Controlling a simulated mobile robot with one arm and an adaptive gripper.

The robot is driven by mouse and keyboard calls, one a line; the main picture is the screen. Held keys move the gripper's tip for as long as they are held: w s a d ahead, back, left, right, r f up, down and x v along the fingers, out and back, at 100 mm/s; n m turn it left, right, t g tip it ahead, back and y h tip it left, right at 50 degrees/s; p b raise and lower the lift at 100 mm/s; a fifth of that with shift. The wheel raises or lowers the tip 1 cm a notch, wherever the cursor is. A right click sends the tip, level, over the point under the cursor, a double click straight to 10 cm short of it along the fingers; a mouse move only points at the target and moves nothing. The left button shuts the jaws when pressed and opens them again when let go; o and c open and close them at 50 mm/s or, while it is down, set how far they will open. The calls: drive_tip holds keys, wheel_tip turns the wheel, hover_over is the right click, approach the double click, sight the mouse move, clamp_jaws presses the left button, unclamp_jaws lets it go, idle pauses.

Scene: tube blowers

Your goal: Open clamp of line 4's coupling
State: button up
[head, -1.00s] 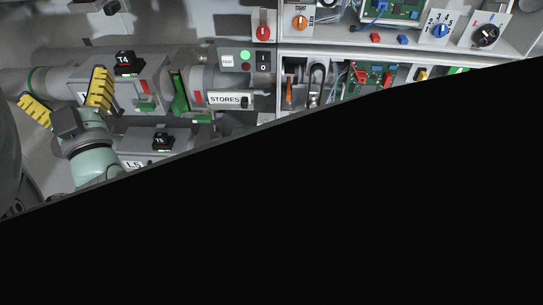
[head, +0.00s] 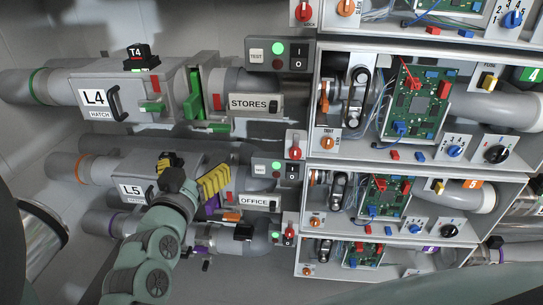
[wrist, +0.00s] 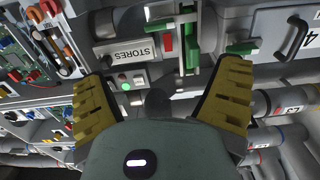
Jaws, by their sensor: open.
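Line 4's coupling sits between the grey L4 hatch box (head: 93,97) and the STORES pipe (head: 239,83). A green clamp part (head: 194,100) stands upright there, with a red piece (head: 217,101) to its right. In the wrist view, the upside-down scene shows the green clamp part (wrist: 190,52) above the gap between my fingers, with the red piece (wrist: 168,43) left of it. My gripper (head: 194,172) is open and empty, its yellow fingers in front of the L5 box, below the L4 coupling in the picture. It also shows in the wrist view (wrist: 163,100). I cannot tell the clamp's exact state.
The STORES label (head: 254,104) is right of the coupling. A black tag marked T4 (head: 140,58) tops the L4 box, which has a black hatch handle (head: 116,104). Line 5's OFFICE label (head: 257,202) is below. Open cabinets with circuit boards (head: 417,99) fill the right.

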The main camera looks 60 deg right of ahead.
sight(217, 129)
drive_tip(key=p+x, duration=0.2)
drive_tip(key=x, duration=1.3)
drive_tip(key=shift+d+r, duration=0.1)
drive_tip(key=shift+d, duration=0.05)
drive_tip(key=shift+o, duration=0.2)
drive_tip(key=c, duration=1.4)
drive_tip(key=shift+o, duration=0.2)
drive_tip(key=shift+w, duration=0.15)
